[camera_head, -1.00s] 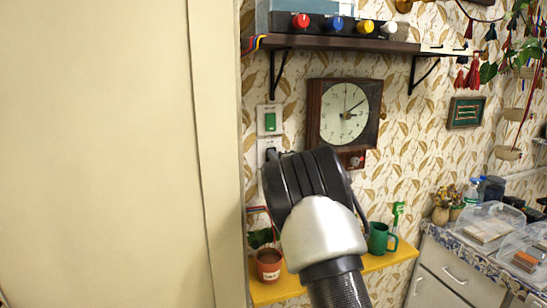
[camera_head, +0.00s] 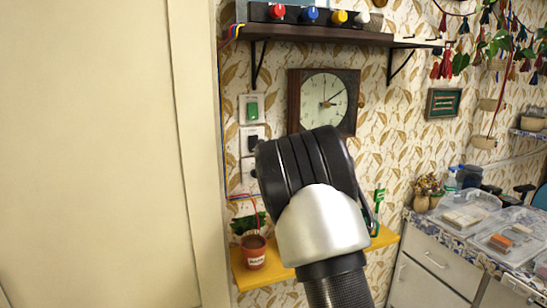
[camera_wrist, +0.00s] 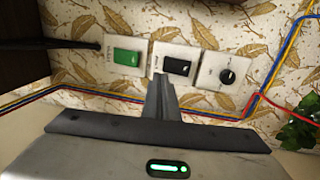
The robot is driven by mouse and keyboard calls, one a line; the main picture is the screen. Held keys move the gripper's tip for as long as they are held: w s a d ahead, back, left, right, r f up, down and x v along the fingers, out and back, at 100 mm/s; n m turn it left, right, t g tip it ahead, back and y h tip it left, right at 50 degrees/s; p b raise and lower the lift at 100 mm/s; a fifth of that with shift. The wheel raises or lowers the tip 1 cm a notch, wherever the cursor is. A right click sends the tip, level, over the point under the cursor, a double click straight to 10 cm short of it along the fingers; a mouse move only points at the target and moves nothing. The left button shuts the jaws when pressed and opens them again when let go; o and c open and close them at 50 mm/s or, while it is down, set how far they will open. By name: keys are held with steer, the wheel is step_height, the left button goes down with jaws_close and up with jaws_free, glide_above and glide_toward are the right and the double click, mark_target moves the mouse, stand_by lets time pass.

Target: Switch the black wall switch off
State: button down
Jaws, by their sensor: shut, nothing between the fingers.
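The black wall switch (camera_head: 252,141) sits on a white plate on the patterned wall, directly below a green switch (camera_head: 252,109). In the wrist view the black switch (camera_wrist: 177,67) is in the middle of a row, between the green switch (camera_wrist: 127,58) and a round black dial (camera_wrist: 227,76). My gripper (camera_wrist: 161,80) is shut and empty. Its fingertips appear over the lower left part of the black switch's plate, just beside the rocker. I cannot tell whether they touch it. In the head view my wrist hides the fingers.
A dark shelf (camera_head: 330,35) with coloured knobs runs above, and a square clock (camera_head: 324,101) hangs right of the switches. Below is a yellow shelf (camera_head: 285,270) with a reddish plant pot (camera_head: 254,253). Coloured wires (camera_wrist: 254,100) run along the wall near my gripper.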

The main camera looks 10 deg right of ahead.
steer(key=v, duration=0.6)
steer(key=shift+s+r+b, duration=0.3)
steer(key=shift+s+r, duration=0.1)
steer(key=shift+r, duration=0.25)
steer(key=s+d+r+m+g+h+p, duration=0.2)
steer(key=s+d+r+m+p, duration=0.1)
steer(key=s+m, duration=0.3)
steer(key=s+d+r+m+g+h+p, duration=0.2)
steer(key=s+r+m+h, duration=0.1)
steer(key=s+m, duration=0.3)
steer(key=s+a+f+m+g+p, duration=0.2)
steer(key=s+g, duration=0.1)
steer(key=s, duration=0.8)
steer(key=s+a+f+m+g+p, duration=0.2)
steer(key=s+m+g, duration=0.1)
steer(key=s, duration=0.9)
steer(key=s+a+f+m+g+y+p, duration=0.1)
steer(key=s+a+f+m+g, duration=0.1)
steer(key=s, duration=0.9)
steer(key=shift+s+m+g+p, duration=0.25)
steer(key=shift+m+g+p, duration=0.15)
steer(key=shift+m+g, duration=0.25)
steer(key=shift+f, duration=0.15)
